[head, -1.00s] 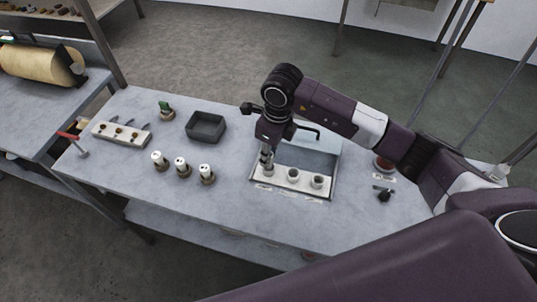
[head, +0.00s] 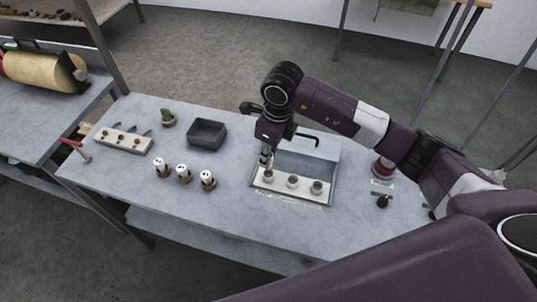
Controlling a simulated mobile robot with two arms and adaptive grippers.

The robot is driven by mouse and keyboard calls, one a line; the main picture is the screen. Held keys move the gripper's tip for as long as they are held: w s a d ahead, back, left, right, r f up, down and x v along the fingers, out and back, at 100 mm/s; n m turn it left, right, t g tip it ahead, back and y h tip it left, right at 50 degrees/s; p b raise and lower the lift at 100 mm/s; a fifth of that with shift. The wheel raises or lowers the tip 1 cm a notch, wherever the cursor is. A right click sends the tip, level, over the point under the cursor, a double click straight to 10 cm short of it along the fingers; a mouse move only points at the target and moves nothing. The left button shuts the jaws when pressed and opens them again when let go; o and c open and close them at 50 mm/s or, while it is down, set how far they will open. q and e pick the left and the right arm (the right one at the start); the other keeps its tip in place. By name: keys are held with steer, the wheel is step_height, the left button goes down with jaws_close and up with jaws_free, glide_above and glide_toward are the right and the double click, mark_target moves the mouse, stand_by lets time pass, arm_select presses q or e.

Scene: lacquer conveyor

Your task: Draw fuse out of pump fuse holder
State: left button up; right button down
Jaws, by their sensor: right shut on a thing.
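A fuse box (head: 326,199) with a pale front strip sits at the right of the table. Its strip carries three round holders: a left one (head: 268,175), a middle one (head: 292,181) and a right one (head: 316,187). The labels are too small to read, so I cannot tell which is the pump's. My right gripper (head: 266,160) points down just above the left holder and is shut on a fuse, mostly hidden between its fingers. I cannot tell whether the fuse's lower end is clear of the holder. My left gripper is not in view.
Several small items surround the box: three pale cylinders (head: 183,173) on dark bases, an empty dark tray (head: 207,133), a pale rack (head: 124,138), a green-topped piece (head: 168,117) and a red button (head: 382,166). The table between cylinders and box is clear.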

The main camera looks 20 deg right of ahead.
steer(key=shift+r, duration=0.1)
steer(key=shift+r+p, duration=0.6)
steer(key=shift+r, duration=0.85)
